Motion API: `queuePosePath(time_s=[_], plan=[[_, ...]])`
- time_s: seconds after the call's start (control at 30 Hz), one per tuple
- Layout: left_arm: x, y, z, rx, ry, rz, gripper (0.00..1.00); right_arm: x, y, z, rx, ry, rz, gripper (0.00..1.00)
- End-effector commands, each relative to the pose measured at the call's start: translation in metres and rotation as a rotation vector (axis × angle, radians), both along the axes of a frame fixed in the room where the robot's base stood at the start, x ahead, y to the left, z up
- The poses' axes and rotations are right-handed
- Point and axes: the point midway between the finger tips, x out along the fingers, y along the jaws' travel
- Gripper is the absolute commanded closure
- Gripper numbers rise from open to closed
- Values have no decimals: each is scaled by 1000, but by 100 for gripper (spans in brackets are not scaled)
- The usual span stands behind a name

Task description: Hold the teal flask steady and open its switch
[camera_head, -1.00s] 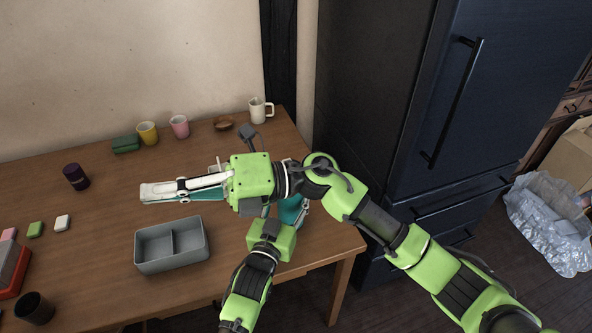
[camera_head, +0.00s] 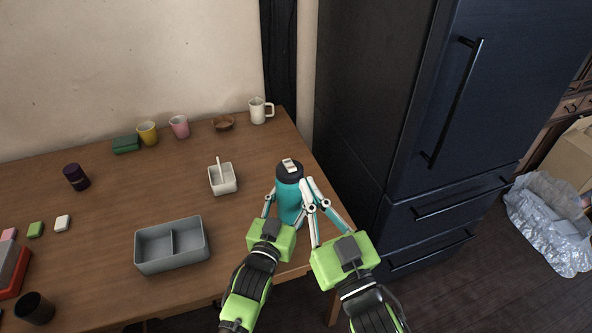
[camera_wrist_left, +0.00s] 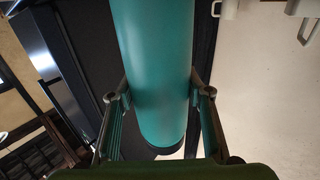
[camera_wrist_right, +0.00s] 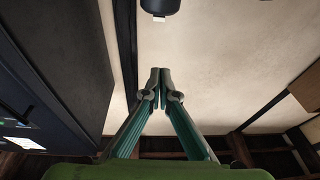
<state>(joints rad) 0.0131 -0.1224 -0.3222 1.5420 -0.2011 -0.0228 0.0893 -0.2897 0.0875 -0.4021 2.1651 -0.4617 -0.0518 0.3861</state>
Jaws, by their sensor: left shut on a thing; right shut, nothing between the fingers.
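The teal flask (camera_head: 289,196) stands upright near the right end of the table, with a dark lid and a light switch (camera_head: 289,165) on top. My left gripper (camera_head: 283,205) is shut around the flask's body; in the left wrist view the teal body (camera_wrist_left: 155,70) fills the space between its fingers. My right gripper (camera_head: 306,183) is shut and empty, its fingertips close to the flask's right side, just below the lid. In the right wrist view the fingertips (camera_wrist_right: 160,72) meet, and the dark lid (camera_wrist_right: 160,5) shows beyond them at the top edge.
A white square bowl (camera_head: 223,180) with a utensil is left of the flask. A grey divided tray (camera_head: 171,245) lies front left. A white mug (camera_head: 261,110), brown bowl (camera_head: 222,123), and pink cup (camera_head: 180,127) stand along the back. A dark fridge (camera_head: 400,120) is to the right.

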Motion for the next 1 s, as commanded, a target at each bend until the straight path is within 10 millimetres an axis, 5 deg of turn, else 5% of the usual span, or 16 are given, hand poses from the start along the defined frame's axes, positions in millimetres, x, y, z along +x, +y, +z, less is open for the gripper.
queuePosePath(time_s=[0.57, 1.0], plan=[[0, 0, 0, 0, 0, 0, 88, 3, -6, -7, 20, 41, -16, 100], [0, 0, 0, 0, 0, 0, 88, 72, 20, 10, 19, 37, -16, 100]])
